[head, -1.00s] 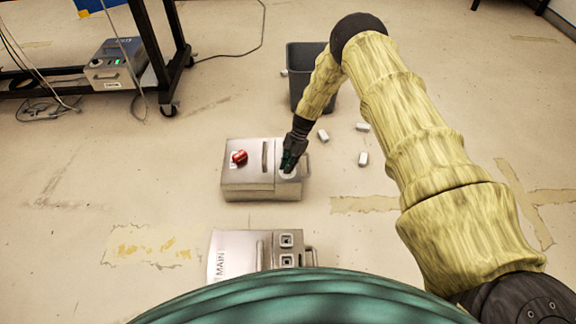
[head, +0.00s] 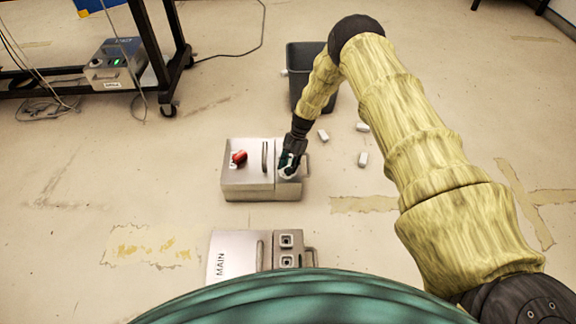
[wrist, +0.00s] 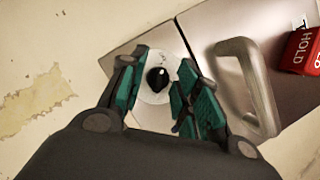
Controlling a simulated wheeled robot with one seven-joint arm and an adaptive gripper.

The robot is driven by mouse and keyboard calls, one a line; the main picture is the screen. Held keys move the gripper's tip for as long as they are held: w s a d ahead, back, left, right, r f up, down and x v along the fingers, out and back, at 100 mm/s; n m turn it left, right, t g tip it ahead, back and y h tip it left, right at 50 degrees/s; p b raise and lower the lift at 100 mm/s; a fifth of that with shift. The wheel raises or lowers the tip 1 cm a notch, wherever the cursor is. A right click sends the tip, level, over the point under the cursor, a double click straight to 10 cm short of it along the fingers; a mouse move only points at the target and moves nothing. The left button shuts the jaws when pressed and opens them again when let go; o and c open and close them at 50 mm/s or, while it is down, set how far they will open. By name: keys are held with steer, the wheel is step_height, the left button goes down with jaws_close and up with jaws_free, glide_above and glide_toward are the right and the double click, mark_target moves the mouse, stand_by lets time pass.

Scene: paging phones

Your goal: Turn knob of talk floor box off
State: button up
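A grey metal floor box (head: 240,185) stands mid-floor in the head view; I cannot read its name label. At its right end is a round white disc with a black knob, clear in the wrist view as the knob (wrist: 158,79) on the disc (wrist: 155,108). My gripper (head: 289,167) is over that end of the box. In the wrist view my gripper (wrist: 160,88) is open, with one finger on each side of the knob. I cannot tell whether either finger touches it.
A red HOLD piece (wrist: 299,50) and a metal handle (wrist: 250,85) are on the same box. A box marked MAIN (head: 228,255) stands nearer me. A dark bin (head: 303,65) and small white blocks (head: 363,159) lie beyond. A wheeled rack (head: 165,60) stands at left.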

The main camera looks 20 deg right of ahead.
steer(key=shift+r, duration=0.1)
steer(key=v, duration=1.2)
stand_by(0.4)
